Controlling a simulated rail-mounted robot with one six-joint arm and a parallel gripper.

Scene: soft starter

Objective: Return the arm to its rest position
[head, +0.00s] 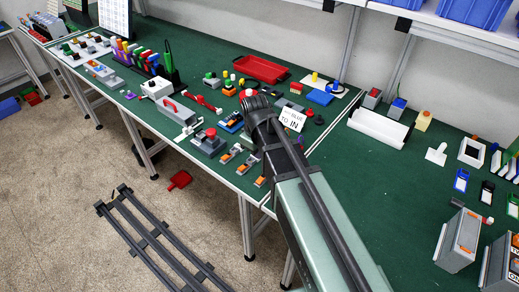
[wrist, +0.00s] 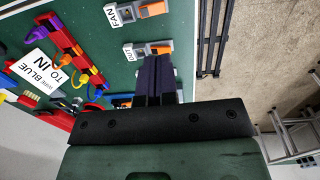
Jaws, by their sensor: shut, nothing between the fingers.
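My arm (head: 310,215) reaches from the bottom of the head view over the green bench, with its dark wrist end above the small parts in the middle. In the wrist view my gripper (wrist: 158,60) shows two dark fingers pressed together with nothing between them. The fingers point at the bench edge area, close to grey-and-orange terminal blocks (wrist: 150,48). I cannot tell whether they touch one. In the head view the fingers are hidden behind my arm.
A red tray (head: 262,69) lies behind. Bare green bench (head: 350,165) shows to the right.

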